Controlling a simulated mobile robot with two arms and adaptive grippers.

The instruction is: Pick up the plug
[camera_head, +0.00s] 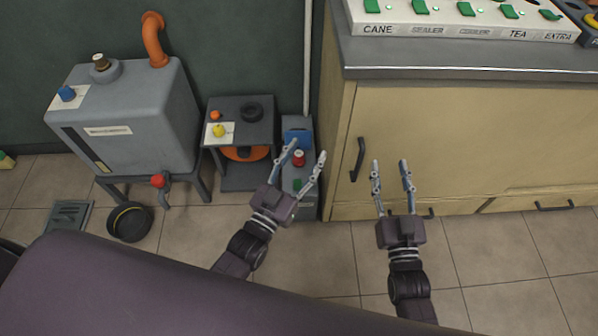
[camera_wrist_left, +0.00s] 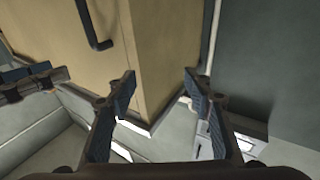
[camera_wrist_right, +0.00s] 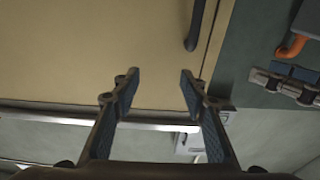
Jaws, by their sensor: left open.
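I cannot pick out a plug with certainty. A small red-topped piece (camera_head: 298,158) stands on a narrow grey box (camera_head: 307,205) on the floor beside the cabinet, with a blue part (camera_head: 297,136) and a green part (camera_head: 297,184) on the same box. My left gripper (camera_head: 308,152) is open and empty, its fingers overlapping that box in the head view; contact cannot be judged. My right gripper (camera_head: 390,163) is open and empty in front of the cabinet door. The left wrist view shows the cabinet corner between the open fingers.
A cream cabinet (camera_head: 450,140) with dark handles and a labelled switch panel (camera_head: 450,22) fills the right. A grey tank (camera_head: 130,120) with an orange pipe, a small dark stand (camera_head: 240,175) and a black bowl (camera_head: 130,222) are at left. Tiled floor is open at lower right.

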